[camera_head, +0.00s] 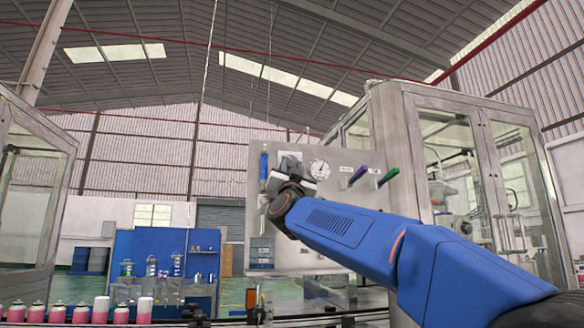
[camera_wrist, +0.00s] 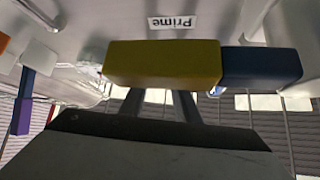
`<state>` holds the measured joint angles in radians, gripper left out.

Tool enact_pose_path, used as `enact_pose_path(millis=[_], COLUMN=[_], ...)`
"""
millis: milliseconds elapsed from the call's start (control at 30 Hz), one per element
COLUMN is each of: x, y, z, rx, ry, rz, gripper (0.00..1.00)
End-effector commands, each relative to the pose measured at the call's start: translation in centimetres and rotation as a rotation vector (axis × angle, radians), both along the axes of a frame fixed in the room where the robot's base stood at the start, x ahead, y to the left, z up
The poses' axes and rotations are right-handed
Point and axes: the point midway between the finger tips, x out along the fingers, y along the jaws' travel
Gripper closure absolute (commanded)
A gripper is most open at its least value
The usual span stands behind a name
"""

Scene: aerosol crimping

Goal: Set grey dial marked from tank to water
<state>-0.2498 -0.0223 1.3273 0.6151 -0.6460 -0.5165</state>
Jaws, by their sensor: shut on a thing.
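A pale panel (camera_head: 300,262) stands ahead in the head view, with my gripper (camera_head: 287,172) up against its upper left part. In the wrist view my dark gripper fingers (camera_wrist: 168,104) reach to a yellow block-like handle (camera_wrist: 162,64), which hides their tips. They appear shut on this yellow handle. A dark blue handle (camera_wrist: 262,65) is right beside it. An upside-down "Prime" label (camera_wrist: 181,22) is on the panel above. I cannot make out a grey dial or tank and water marks in either view; my gripper and wrist cover part of the panel.
A white round gauge (camera_head: 319,169) is just right of my gripper. Purple (camera_head: 358,175) and green (camera_head: 388,177) handles stick out further right. A blue handle (camera_head: 263,165) is close on the left. A glazed machine cabinet (camera_head: 400,125) stands right; pink cans (camera_head: 58,313) line the lower left.

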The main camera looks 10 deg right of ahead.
Motion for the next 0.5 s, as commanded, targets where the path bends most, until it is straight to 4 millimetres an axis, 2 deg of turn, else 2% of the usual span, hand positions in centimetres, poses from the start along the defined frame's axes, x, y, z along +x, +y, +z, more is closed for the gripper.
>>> enact_pose_path(millis=[500], x=[0.01], y=[0.87], z=[0.37], rx=[0.408], ry=[-0.001], rz=[0.002], gripper=[0.93])
